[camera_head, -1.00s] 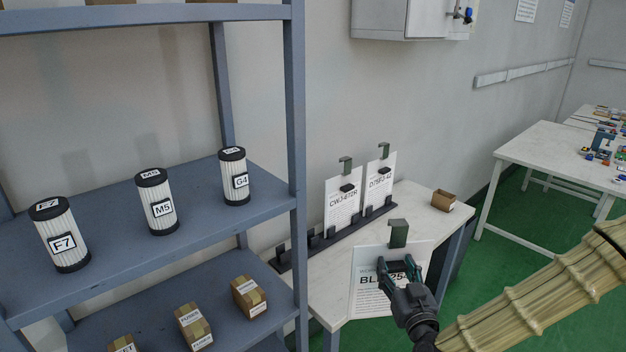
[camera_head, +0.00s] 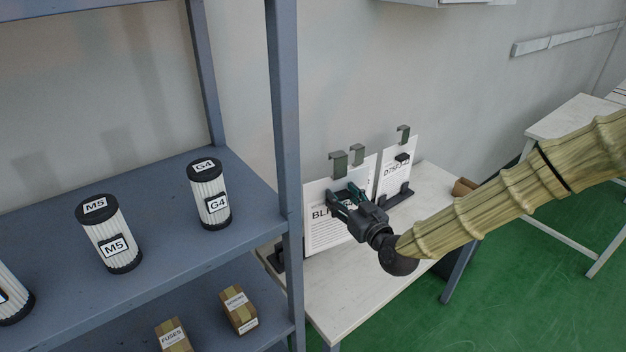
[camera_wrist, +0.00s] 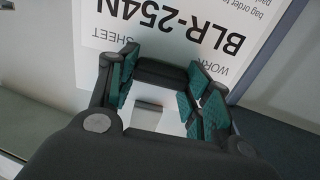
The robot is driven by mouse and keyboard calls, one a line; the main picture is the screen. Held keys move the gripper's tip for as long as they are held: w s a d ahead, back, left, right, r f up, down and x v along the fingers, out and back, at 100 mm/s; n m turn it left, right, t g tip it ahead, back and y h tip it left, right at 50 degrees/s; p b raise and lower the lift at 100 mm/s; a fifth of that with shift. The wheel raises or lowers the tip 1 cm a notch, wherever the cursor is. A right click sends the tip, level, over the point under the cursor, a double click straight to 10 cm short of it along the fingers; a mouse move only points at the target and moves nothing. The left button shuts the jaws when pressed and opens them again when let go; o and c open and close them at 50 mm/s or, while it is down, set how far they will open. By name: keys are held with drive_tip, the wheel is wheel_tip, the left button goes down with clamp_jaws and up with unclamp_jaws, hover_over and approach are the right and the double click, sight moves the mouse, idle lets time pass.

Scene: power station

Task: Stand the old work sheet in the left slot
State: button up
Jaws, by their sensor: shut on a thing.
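My gripper (camera_head: 350,196) is shut on a white work sheet (camera_head: 322,232) lettered BLR-254N, gripping it at a dark handle. The held sheet is upright with a green-grey hook (camera_head: 338,163) on top, and also shows in the wrist view (camera_wrist: 180,25). It stands in front of the dark slotted rack (camera_head: 400,197) on the white table. Another sheet (camera_head: 396,172), lettered D75 and more, stands in the rack to the right. The sheet behind the held one is mostly hidden; its hook (camera_head: 357,154) shows. I cannot tell whether the held sheet's lower edge touches the rack.
A blue-grey shelf post (camera_head: 286,160) stands close left of the held sheet. The shelf bears white filters (camera_head: 209,195) and small boxes (camera_head: 238,310). A small brown box (camera_head: 464,187) sits at the table's right end. The table front (camera_head: 345,300) is bare.

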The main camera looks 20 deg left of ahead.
sight(319, 192)
drive_tip(key=a, duration=0.2)
drive_tip(key=a+n+g+y+p, duration=0.1)
drive_tip(key=a, duration=0.2)
drive_tip(key=w+a+r+n+g+y, duration=0.1)
drive_tip(key=a, duration=0.2)
drive_tip(key=shift+a, duration=0.25)
drive_tip(key=shift+x, duration=2.5)
wheel_tip(319, 192, down, 9)
drive_tip(key=b, duration=0.4)
drive_tip(key=shift+f, duration=0.2)
drive_tip(key=shift+w+d, duration=0.1)
drive_tip(key=o, duration=1.6)
